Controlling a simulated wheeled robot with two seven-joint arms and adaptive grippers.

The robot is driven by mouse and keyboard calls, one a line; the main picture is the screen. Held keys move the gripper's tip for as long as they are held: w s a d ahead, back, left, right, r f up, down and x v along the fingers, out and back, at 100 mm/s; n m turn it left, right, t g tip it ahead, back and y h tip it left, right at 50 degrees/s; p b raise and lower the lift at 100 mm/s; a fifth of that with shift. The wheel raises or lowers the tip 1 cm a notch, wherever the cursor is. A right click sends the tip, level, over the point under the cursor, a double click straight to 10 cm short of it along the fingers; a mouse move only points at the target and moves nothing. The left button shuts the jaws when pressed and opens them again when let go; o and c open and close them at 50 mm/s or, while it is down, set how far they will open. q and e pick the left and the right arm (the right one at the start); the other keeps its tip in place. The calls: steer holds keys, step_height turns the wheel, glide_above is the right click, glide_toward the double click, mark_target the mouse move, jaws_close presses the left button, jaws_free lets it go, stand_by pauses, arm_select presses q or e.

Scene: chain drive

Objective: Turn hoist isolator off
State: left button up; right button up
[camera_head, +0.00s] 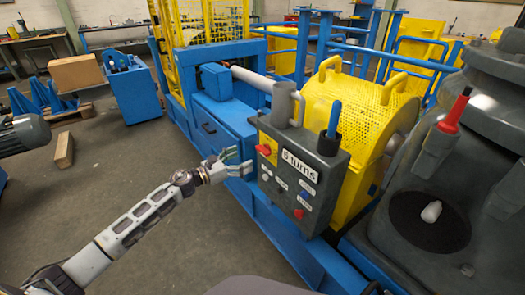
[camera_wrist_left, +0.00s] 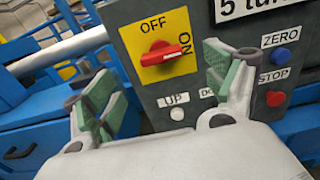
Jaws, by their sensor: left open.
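The hoist isolator is a red rotary knob (camera_head: 264,149) on a yellow plate at the left of a grey control box (camera_head: 322,165). In the left wrist view the red knob (camera_wrist_left: 162,53) lies roughly level, its long way running toward the ON mark at the right; OFF is printed above it. My left gripper (camera_head: 238,164) is open and empty, just left of the box. In the left wrist view its green-padded fingers (camera_wrist_left: 165,90) are spread below and either side of the knob, apart from it. My right gripper is not in view.
A yellow mesh guard (camera_head: 360,105) is behind. Open floor (camera_head: 110,190) lies to the left.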

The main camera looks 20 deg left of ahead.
mark_target(260, 151)
arm_select(q)
steer(key=shift+x, duration=3.9)
steer(key=shift+b+x, duration=0.3)
steer(key=shift+x, duration=0.7)
steer(key=shift+w+d, duration=0.15)
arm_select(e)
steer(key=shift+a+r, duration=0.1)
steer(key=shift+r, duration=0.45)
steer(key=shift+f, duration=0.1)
arm_select(q)
steer(key=c, duration=1)
